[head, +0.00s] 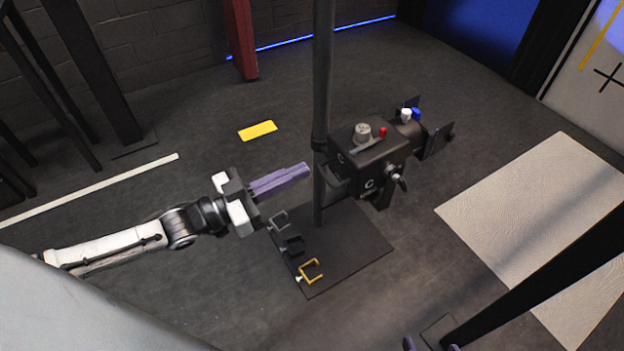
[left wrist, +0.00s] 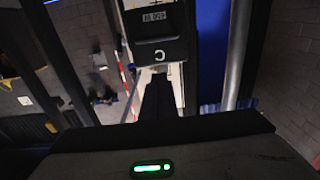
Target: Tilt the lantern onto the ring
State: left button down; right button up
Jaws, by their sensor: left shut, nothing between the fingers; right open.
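The lantern (head: 368,160) is a black box-shaped stage light on an upright pole (head: 322,80). It has a grey knob (head: 363,132) and a red button (head: 383,132) on top, a side handle, and white and blue knobs near its front flaps. My left gripper (head: 306,171) has purple fingers pressed together and empty, just left of the pole and lantern; contact is unclear. The lantern also shows ahead of the shut fingers in the left wrist view (left wrist: 158,45). My right gripper (head: 430,346) is open at the bottom edge, mostly cut off. I cannot make out a ring.
A dark base plate (head: 350,262) under the pole bears grey and yellow clamps (head: 311,271). A pale panel with a black cross (head: 608,77) stands at upper right. A light mat (head: 540,225) lies on the floor at right, and a yellow strip (head: 258,131) lies behind my left gripper.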

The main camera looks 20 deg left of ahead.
aim_at(325, 177)
pick_arm(q)
jog(key=shift+t, duration=0.4)
jog(key=w+d+f+b, duration=0.2)
jog(key=f, duration=0.1)
jog(key=w+f+b, duration=0.1)
jog(key=f+b, duration=0.1)
jog(key=shift+w+d+f, duration=0.25)
jog(key=shift+d, duration=0.15)
pick_arm(e)
jog(key=shift+w+a+f+n+g+y, duration=0.2)
jog(key=shift+w+a+f, duration=0.1)
jog(key=shift+a+f, duration=0.25)
jog(key=shift+w+a+f+n+g+y, duration=0.1)
jog(key=shift+w+a+f+g, duration=0.2)
jog(key=shift+f, duration=0.4)
jog(key=shift+s, duration=0.1)
